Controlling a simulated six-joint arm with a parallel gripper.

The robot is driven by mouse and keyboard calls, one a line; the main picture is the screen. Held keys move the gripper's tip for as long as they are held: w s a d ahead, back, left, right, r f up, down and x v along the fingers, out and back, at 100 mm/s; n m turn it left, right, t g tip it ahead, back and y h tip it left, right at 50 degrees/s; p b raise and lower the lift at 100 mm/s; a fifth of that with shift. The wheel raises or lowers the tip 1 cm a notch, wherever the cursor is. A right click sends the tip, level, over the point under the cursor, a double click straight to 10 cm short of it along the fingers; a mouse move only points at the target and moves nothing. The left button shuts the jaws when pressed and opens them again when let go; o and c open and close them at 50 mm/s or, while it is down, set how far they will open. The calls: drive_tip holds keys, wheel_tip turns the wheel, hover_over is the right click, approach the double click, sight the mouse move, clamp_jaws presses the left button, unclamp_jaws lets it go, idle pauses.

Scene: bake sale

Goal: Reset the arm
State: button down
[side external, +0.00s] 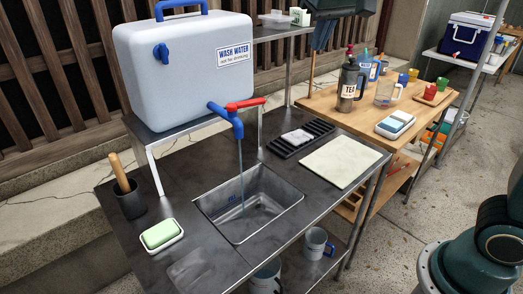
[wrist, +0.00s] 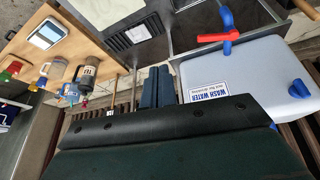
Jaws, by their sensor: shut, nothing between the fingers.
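My gripper (side external: 319,46) hangs at the top of the side external view, above the gap between the steel sink table and the wooden table. In the wrist view its two dark blue fingers (wrist: 158,72) point up side by side, shut and empty. The white wash water container (side external: 185,75) stands on a raised shelf to its left. Its blue tap with a red lever (side external: 245,103) is apart from my gripper, and a thin stream of water (side external: 240,160) falls from it into the sink (side external: 250,205).
The wooden table holds a tea press (side external: 349,85), a clear jug (side external: 388,92), coloured cups and a scale (side external: 395,124). A black rack (side external: 297,138) and pale board (side external: 340,161) lie beside the sink. Green soap (side external: 160,234) is at front left.

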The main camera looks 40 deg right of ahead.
drive_tip(key=s+f, duration=0.4)
drive_tip(key=s, duration=0.3)
drive_tip(key=s+f+n+y, duration=0.1)
drive_tip(key=s+f, duration=0.3)
drive_tip(key=s, duration=0.4)
drive_tip(key=s+f+n+t, duration=0.1)
drive_tip(key=s+f, duration=0.3)
drive_tip(key=s, duration=0.4)
drive_tip(key=shift+s+y, duration=0.2)
drive_tip(key=shift+y, duration=0.1)
drive_tip(key=shift+c, duration=2)
unclamp_jaws()
drive_tip(key=shift+w, duration=0.1)
